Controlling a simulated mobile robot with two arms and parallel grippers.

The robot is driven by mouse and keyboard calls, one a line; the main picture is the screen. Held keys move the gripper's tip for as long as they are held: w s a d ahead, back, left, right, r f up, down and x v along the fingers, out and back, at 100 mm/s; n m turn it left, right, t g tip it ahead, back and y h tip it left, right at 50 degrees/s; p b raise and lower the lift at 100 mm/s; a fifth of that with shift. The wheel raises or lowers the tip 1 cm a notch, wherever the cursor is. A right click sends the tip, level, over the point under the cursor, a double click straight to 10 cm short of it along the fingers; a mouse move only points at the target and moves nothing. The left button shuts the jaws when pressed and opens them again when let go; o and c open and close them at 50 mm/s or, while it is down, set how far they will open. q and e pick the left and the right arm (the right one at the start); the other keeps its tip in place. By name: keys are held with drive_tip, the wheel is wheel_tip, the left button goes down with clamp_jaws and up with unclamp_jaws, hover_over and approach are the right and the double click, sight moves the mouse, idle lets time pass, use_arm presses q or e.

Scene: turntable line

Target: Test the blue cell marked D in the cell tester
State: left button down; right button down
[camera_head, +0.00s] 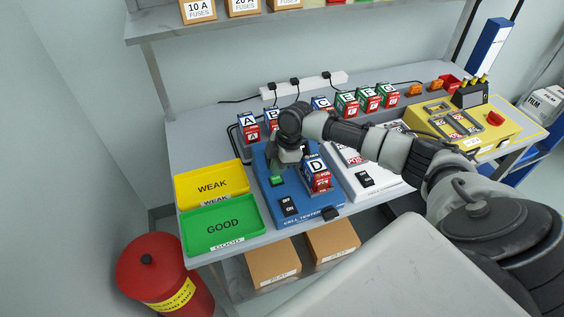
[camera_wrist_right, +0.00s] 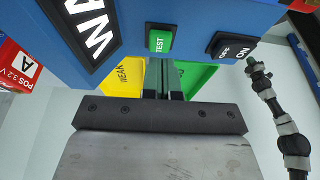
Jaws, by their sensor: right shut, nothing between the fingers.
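The blue cell marked D (camera_head: 317,170), with a red lower part, stands on the right side of the blue cell tester (camera_head: 266,203). My right gripper (camera_head: 281,166) is shut and empty, left of the cell and over the green TEST button (camera_head: 277,181). In the right wrist view the shut fingers (camera_wrist_right: 162,64) point at the TEST button (camera_wrist_right: 159,39); I cannot tell whether they touch it. A black OFF/ON switch (camera_head: 289,206) sits nearer the tester's front. My left arm shows in the right wrist view; its small gripper end (camera_wrist_right: 258,74) is unclear.
The yellow WEAK tray (camera_head: 211,185) and green GOOD tray (camera_head: 222,226) lie left of the tester. A white device (camera_head: 364,181) stands right of it, a yellow machine (camera_head: 462,128) farther right. Several lettered cells, including A (camera_head: 248,126), stand along the back.

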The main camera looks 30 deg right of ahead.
drive_tip(key=b+v, duration=0.2)
drive_tip(key=shift+d+r, duration=0.2)
drive_tip(key=shift+d, duration=0.05)
wheel_tip(320, 180, up, 7)
drive_tip(key=b, duration=0.1)
hover_over(288, 178)
use_arm(q)
drive_tip(key=shift+f, duration=0.8)
use_arm(e)
drive_tip(key=shift+r, duration=0.35)
